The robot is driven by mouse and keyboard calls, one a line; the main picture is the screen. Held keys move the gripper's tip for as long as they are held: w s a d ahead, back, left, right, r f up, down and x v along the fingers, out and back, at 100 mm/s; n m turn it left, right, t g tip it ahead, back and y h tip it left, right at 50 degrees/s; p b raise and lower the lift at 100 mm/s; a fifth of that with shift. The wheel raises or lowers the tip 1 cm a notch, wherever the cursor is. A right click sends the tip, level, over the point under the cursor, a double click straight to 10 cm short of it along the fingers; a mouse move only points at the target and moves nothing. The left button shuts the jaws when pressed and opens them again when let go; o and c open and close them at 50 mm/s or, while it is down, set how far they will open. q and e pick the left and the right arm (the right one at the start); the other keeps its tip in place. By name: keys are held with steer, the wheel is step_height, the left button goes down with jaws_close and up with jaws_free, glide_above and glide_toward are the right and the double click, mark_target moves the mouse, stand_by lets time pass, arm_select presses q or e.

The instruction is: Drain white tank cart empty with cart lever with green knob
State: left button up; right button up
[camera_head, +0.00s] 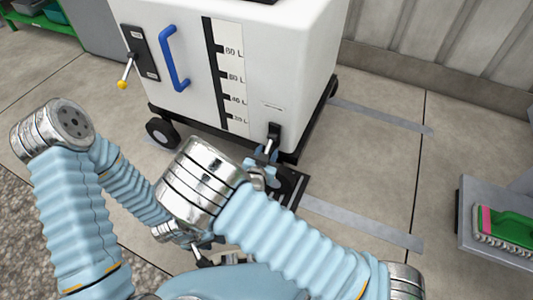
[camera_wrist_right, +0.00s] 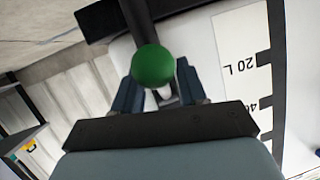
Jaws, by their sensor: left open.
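The white tank cart (camera_head: 285,60) stands upright at the top middle of the head view. Its front has a litre scale (camera_head: 227,80); I cannot make out a liquid level. The cart lever (camera_head: 273,133) is low at the front right corner. Its green knob (camera_wrist_right: 152,65) shows in the right wrist view between the fingers of my right gripper (camera_wrist_right: 158,92); whether they press on it is unclear. In the head view my right gripper (camera_head: 262,172) is at the lever, partly hidden by my arm. My left gripper (camera_head: 205,248) is open, low in front, away from the cart.
A blue handle (camera_head: 172,60) and a yellow-knobbed lever (camera_head: 124,80) are on the cart's left front. A grey platform (camera_head: 480,205) with a green brush (camera_head: 510,228) is at right. Floor between is clear.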

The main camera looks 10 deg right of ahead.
steer(key=p+v, duration=0.2)
steer(key=v, duration=1.1)
steer(key=shift+s+p, duration=0.35)
steer(key=shift+p, duration=0.05)
steer(key=s+d+f+n+g+y, duration=0.1)
steer(key=s+d+f+g+y, duration=0.15)
steer(key=d+f+g, duration=0.4)
steer(key=s+d+f+n+g+y, duration=0.15)
steer(key=f+g+y, duration=0.25)
steer(key=f, duration=0.5)
steer(key=s+d+n+g+y, duration=0.2)
steer(key=s+d+y, duration=0.1)
steer(key=s, duration=0.2)
step_height(320, 180, up, 13)
steer(key=a+p, duration=0.1)
steer(key=p, duration=1.2)
steer(key=shift+r, duration=0.2)
